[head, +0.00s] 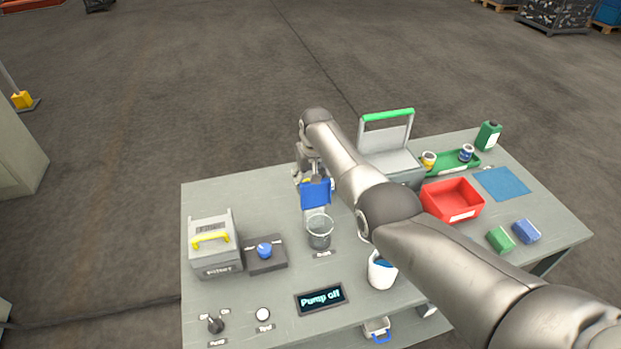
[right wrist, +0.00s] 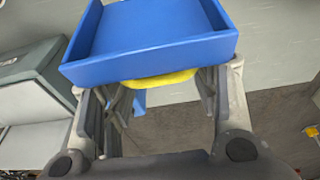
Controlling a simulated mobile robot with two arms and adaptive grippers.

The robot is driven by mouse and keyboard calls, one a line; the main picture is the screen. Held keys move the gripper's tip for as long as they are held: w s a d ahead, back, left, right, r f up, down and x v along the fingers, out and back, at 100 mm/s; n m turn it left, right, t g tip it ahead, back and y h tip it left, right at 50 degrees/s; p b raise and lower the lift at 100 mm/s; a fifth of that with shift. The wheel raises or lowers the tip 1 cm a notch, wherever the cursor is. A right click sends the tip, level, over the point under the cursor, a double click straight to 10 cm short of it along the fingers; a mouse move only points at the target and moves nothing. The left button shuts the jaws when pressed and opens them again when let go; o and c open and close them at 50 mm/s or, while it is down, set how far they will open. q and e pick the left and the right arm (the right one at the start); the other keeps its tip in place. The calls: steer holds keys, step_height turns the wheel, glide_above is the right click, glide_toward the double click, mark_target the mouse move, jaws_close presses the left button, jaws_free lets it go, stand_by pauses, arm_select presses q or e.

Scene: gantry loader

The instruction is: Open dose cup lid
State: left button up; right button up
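My right arm reaches in from the right in the head view, with its gripper (head: 312,180) over the back middle of the table. A blue shallow box-like part (head: 316,194), seemingly the dose cup lid, is tipped up at the gripper. In the right wrist view this blue part (right wrist: 150,45) fills the top, and a yellow tab (right wrist: 160,84) shows below it between the fingers. My right gripper (right wrist: 160,100) has its fingers wide apart; the blue part hides the tips, so contact is unclear. A pale part (head: 314,213) shows below the blue one. My left gripper is out of view.
A clear beaker (head: 320,234) stands just in front of the blue part. The grey box with yellow handle (head: 214,242), blue knob (head: 265,250), Pump off display (head: 321,299), and white cup (head: 382,272) are nearby. A red bin (head: 453,200) is right.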

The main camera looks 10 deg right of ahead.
steer(key=shift+o, duration=0.7)
steer(key=shift+s+d+f, duration=0.1)
steer(key=shift+s+f, duration=0.05)
steer(key=shift+f, duration=0.3)
steer(key=shift+r, duration=0.4)
step_height(320, 180, up, 11)
steer(key=s, duration=0.1)
steer(key=shift+s+d, duration=0.15)
steer(key=shift+s, duration=0.15)
steer(key=shift+f, duration=0.1)
